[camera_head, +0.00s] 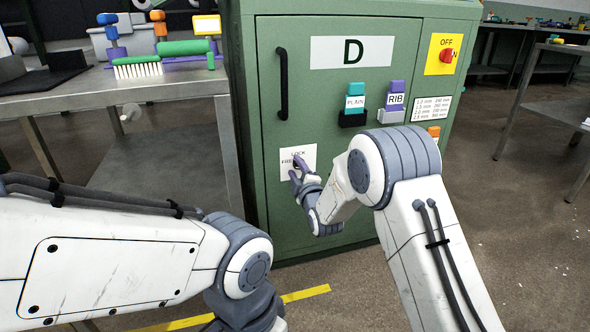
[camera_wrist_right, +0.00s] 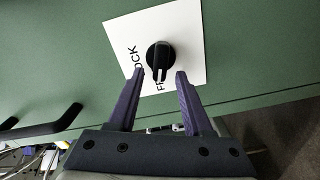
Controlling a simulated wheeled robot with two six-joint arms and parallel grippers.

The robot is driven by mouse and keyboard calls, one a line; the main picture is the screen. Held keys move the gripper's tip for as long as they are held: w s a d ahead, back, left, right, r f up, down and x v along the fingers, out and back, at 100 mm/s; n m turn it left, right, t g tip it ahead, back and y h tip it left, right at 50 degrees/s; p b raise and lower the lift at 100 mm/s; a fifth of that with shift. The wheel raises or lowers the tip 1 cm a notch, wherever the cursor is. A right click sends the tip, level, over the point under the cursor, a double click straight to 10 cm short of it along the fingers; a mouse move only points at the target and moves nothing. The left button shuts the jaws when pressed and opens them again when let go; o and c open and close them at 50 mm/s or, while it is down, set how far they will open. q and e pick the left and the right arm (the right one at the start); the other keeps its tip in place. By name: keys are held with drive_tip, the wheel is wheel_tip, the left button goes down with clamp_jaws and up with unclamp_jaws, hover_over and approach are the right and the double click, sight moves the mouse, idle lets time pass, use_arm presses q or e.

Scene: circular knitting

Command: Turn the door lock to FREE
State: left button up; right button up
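The door lock is a round black knob (camera_wrist_right: 160,54) on a white label plate (camera_head: 286,158) on the green door marked D. The words LOCK and FREE are printed on the plate and partly covered. In the right wrist view the knob's bar points down toward the word FREE. My right gripper (camera_head: 295,166) is at the plate and hides most of the knob in the head view. In the right wrist view its purple fingers (camera_wrist_right: 160,72) are apart, one to each side of the knob's bar. Contact with the knob cannot be told. My left gripper is not in view.
The green cabinet (camera_head: 330,110) has a black door handle (camera_head: 283,84), PLAIN (camera_head: 355,96) and RIB (camera_head: 396,95) holders and a red switch (camera_head: 447,56) on yellow. A metal table (camera_head: 120,85) with tools stands to the left. Yellow tape (camera_head: 300,295) marks the floor.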

drive_tip(key=shift+s, duration=0.1)
drive_tip(key=p+v, duration=0.4)
drive_tip(key=v, duration=0.6)
drive_tip(key=shift+s, duration=0.15)
